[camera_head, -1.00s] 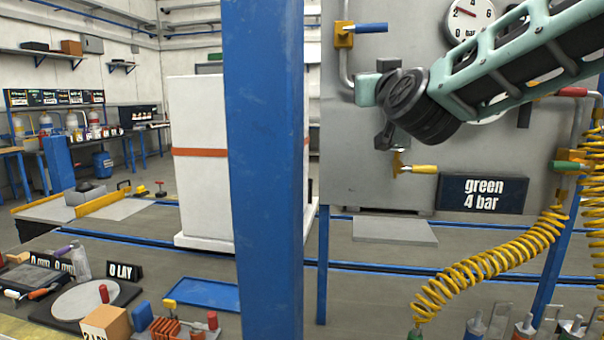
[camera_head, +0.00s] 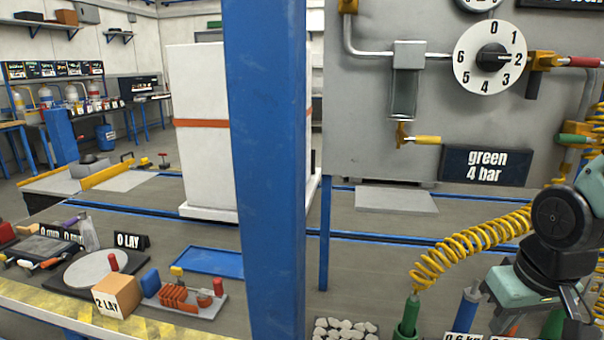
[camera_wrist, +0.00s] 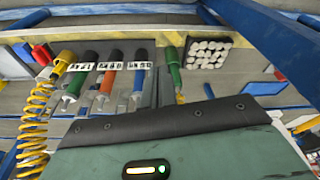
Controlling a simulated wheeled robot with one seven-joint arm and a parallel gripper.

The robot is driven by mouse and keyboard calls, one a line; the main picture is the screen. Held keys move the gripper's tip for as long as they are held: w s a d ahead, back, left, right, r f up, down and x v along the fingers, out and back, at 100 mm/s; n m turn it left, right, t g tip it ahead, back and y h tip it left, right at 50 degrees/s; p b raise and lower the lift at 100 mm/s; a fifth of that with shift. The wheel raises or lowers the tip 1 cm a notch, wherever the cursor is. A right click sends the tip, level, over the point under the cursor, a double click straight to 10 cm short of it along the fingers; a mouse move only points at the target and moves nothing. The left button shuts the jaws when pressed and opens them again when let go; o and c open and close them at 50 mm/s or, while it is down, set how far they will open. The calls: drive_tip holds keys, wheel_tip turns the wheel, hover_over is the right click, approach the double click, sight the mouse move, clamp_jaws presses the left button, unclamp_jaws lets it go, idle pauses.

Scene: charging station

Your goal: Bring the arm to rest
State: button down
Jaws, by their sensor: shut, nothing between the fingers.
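My arm hangs at the lower right of the head view, and its upper part runs out of the frame. My gripper (camera_head: 572,300) points down beside the hanging tools, in front of the panel and near the picture's lower right corner. It is shut with nothing in it. The pale green gripper housing (camera_wrist: 190,155) fills the bottom of the wrist view, with a dark strip along its edge. The fingertips are hard to make out there.
A row of coloured tools (camera_wrist: 110,75) and a tray of pale stones (camera_wrist: 207,52) lie near my gripper. A yellow coiled hose (camera_head: 470,250) hangs beside it. The grey panel has a dial (camera_head: 490,57) and a "green 4 bar" sign (camera_head: 486,165). A blue post (camera_head: 265,170) stands left of the panel.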

drive_tip(key=s+a+r+n+g+p, duration=0.1)
drive_tip(key=s+a+r+n+p, duration=0.2)
drive_tip(key=s+a+r, duration=0.2)
drive_tip(key=s+a+r+n+g+p, duration=0.1)
drive_tip(key=s+a+r+n+p, duration=0.2)
drive_tip(key=s+a, duration=0.4)
drive_tip(key=a+r+n, duration=0.1)
drive_tip(key=a, duration=0.3)
drive_tip(key=shift+s+a+r+p, duration=0.15)
drive_tip(key=shift+s+r+p, duration=0.15)
drive_tip(key=shift+r, duration=0.1)
